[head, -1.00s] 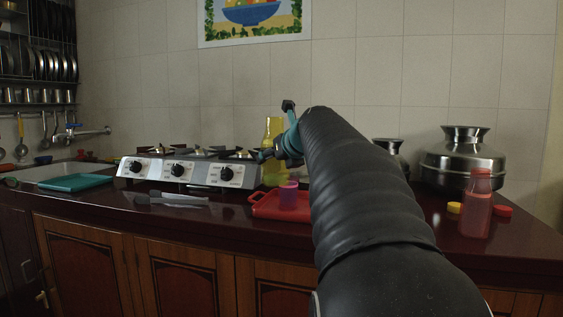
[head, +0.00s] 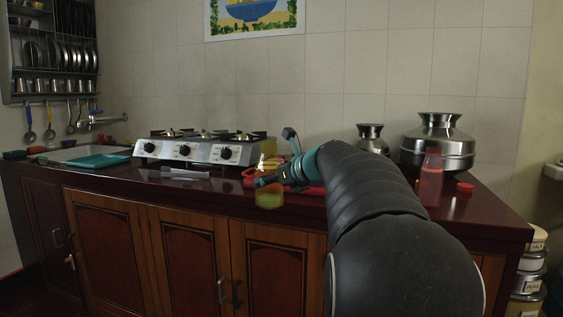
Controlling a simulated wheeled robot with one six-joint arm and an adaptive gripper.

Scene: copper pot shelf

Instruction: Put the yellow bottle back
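The yellow bottle (head: 269,198) is in the middle of the head view, upright or nearly so. Its lower part hangs in front of the counter's front edge, and its top shows above my gripper. My gripper (head: 264,181) crosses the bottle's middle and appears shut on it; the fingertips are small and partly hidden. The red tray (head: 315,190) lies on the counter behind my gripper, mostly covered by it and my arm.
The dark red counter (head: 215,188) carries a gas stove (head: 195,150), a teal tray (head: 97,161) and steel pots (head: 438,150). A pinkish bottle (head: 431,180) and a red lid (head: 465,187) are at the right. Labelled containers (head: 527,285) stand beyond the counter's right end.

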